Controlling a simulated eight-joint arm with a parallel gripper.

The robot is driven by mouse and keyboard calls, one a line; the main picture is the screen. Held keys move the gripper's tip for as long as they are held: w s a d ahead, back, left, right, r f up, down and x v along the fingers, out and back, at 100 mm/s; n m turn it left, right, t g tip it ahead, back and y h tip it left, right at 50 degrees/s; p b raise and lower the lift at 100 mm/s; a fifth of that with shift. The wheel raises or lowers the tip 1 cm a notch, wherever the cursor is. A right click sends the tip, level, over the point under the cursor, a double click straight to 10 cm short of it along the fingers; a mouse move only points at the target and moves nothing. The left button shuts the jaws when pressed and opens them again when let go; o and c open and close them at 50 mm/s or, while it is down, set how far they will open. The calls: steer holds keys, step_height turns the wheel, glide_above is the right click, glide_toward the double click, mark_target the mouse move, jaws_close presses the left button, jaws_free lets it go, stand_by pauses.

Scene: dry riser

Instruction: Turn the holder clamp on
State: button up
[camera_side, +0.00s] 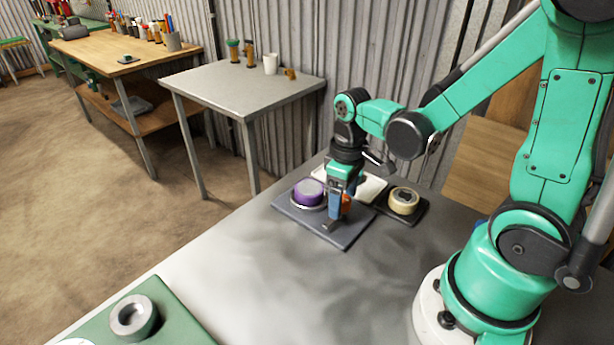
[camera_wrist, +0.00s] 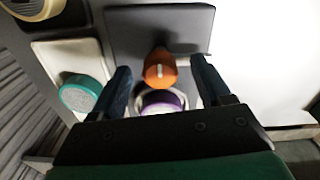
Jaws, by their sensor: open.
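The holder is a dark grey plate (camera_side: 318,226) on the bench, also in the wrist view (camera_wrist: 125,32). On it a purple round piece (camera_side: 308,192) sits in a pale ring, and the wrist view shows it (camera_wrist: 163,99) partly hidden by my gripper. An orange knob (camera_wrist: 160,68) with a white mark, which I take for the clamp control, stands beside the ring. In the side view the knob (camera_side: 346,205) is partly hidden behind a finger. My gripper (camera_wrist: 160,66) is open and points down, one finger on either side of the knob. I cannot tell whether either finger touches it.
A white tray (camera_wrist: 64,54) with a teal round piece (camera_wrist: 80,93) lies beside the plate. A black tray (camera_side: 412,216) holds a tan ring (camera_side: 404,200). A green mat (camera_side: 172,318) with a metal ring (camera_side: 133,317) lies at the near left. The bench between is clear.

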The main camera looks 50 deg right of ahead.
jaws_close()
steer(key=shift+m, duration=0.4)
steer(key=m, duration=0.3)
steer(key=shift+m, duration=0.3)
steer(key=m, duration=0.4)
steer(key=shift+m, duration=0.3)
steer(key=m, duration=0.4)
steer(key=shift+m, duration=0.3)
steer(key=m, duration=0.4)
steer(key=shift+m, duration=0.3)
